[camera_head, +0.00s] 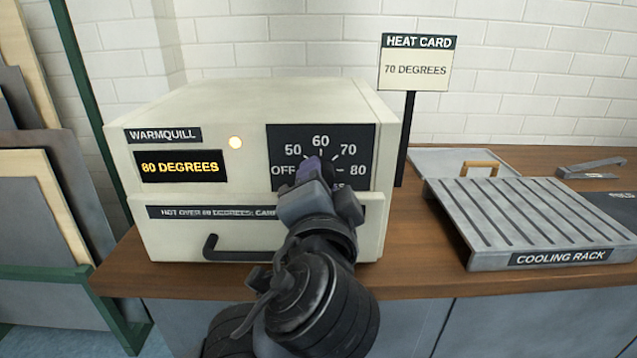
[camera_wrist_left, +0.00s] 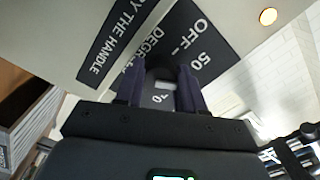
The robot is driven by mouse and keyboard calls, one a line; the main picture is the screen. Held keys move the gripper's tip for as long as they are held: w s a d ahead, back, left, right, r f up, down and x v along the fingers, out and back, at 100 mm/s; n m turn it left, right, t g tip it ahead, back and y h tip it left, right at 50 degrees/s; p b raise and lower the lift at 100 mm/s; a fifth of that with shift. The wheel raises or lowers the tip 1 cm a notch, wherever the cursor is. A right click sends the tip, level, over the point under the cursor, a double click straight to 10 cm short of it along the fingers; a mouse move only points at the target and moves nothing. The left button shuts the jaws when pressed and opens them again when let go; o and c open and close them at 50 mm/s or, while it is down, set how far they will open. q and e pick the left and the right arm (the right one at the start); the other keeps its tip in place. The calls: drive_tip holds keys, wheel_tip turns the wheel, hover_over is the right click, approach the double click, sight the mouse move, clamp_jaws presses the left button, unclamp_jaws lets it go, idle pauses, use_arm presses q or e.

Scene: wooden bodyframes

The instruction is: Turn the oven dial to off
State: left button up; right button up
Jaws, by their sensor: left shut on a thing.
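The Warmquill oven (camera_head: 250,110) is a cream box with a dark dial plate (camera_head: 357,142) marked OFF, 50, 60, 70 and 80. Its display (camera_head: 180,167) reads 80 DEGREES. My left gripper (camera_head: 314,170) is at the middle of the plate, shut on the dial, and covers most of it in the head view. In the left wrist view the dark dial (camera_wrist_left: 163,74) sits between the purple fingertips of my left gripper (camera_wrist_left: 160,88). Which mark the dial points at cannot be made out. My right gripper is not in view.
A heat card (camera_head: 416,70) on a post reads 70 DEGREES. A round lamp (camera_head: 235,142) glows on the oven front. A drawer handle (camera_head: 245,250) sticks out below. A cooling rack (camera_head: 530,222) stands on the wooden counter at the right. Boards (camera_head: 50,190) lean at the left.

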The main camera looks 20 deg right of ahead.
use_arm(q)
drive_tip(key=shift+d+f+n, duration=0.1)
drive_tip(key=shift+d+n, duration=0.05)
drive_tip(key=shift+n, duration=5.75)
drive_tip(key=o, duration=1)
drive_tip(key=shift+o, duration=0.2)
drive_tip(key=p+v, duration=0.1)
drive_tip(key=v, duration=1)
